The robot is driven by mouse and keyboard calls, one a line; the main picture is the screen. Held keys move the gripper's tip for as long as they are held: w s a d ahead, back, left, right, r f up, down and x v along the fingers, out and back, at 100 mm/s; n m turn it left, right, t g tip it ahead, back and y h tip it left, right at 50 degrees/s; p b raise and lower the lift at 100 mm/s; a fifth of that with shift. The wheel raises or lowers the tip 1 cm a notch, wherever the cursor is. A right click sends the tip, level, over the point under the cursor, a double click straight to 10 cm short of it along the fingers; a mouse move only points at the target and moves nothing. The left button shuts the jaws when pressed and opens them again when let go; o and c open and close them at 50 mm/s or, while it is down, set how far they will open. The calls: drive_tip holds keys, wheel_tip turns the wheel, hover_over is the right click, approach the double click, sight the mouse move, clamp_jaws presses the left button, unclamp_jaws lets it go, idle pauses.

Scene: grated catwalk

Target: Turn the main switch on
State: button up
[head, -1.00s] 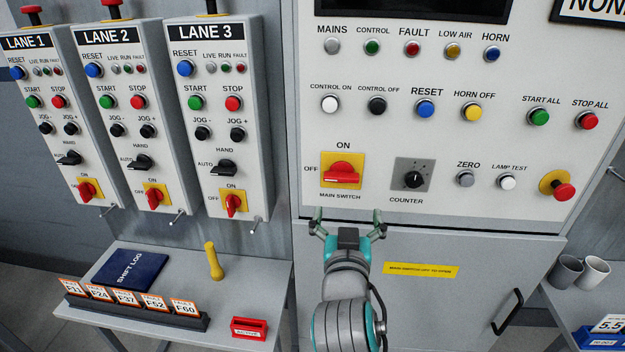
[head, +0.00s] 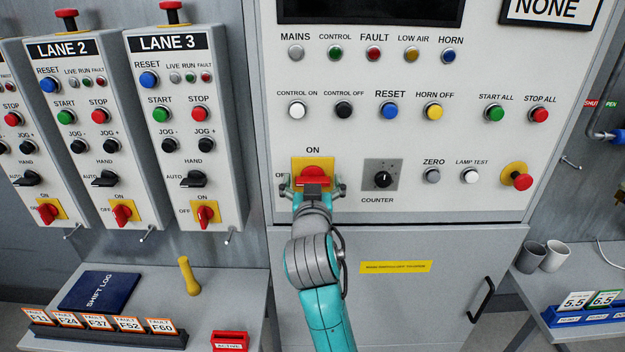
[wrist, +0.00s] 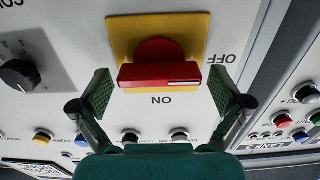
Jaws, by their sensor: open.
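The main switch is a red rotary handle (head: 314,176) on a yellow square plate (head: 300,163), on the lower left of the large grey panel. ON is printed above it and OFF to its left, partly hidden by my gripper. In the wrist view the red handle (wrist: 159,75) appears upside down, its bar lying crosswise with the white mark at the OFF end. My gripper (head: 312,187) is in front of the switch. It is open, with its padded fingers (wrist: 160,92) spread on either side of the handle; I see no contact.
Lane boxes (head: 178,130) with their own small red switches stand to the left. The counter knob (head: 383,179) is right of the switch. Below left, a shelf (head: 235,290) holds a log book, fault cards and a yellow-handled object. Mugs (head: 553,257) stand at right.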

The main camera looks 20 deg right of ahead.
drive_tip(key=shift+w, duration=0.25)
drive_tip(key=c, duration=1.1)
